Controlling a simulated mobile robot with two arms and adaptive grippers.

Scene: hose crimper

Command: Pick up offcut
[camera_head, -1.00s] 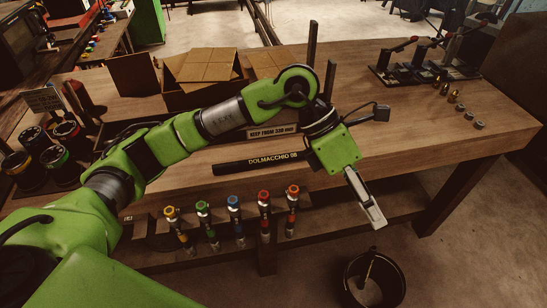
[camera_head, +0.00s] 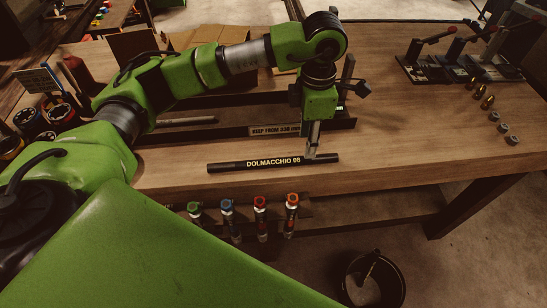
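A black hose piece lettered "DOLMACCHIO 08" (camera_head: 273,163) lies near the front edge of the wooden bench; it looks like the offcut. My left gripper (camera_head: 313,153) points down at its right part, with the fingertips at or just above the hose. I cannot tell whether the fingers touch it or how far apart they are. A grey rod-like piece (camera_head: 187,122) lies farther back, behind the hose. A tray labelled "KEEP FROM 330 mm" (camera_head: 274,130) stands behind the gripper, partly hidden by my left arm. My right gripper is not in view.
Several lever clamps (camera_head: 455,62) stand at the back right of the bench (camera_head: 410,150), near brass fittings (camera_head: 487,102) and grey rings (camera_head: 503,128). Several colour-capped tools (camera_head: 260,215) hang below the front edge. A black bucket (camera_head: 375,280) stands on the floor. The bench right of the hose is clear.

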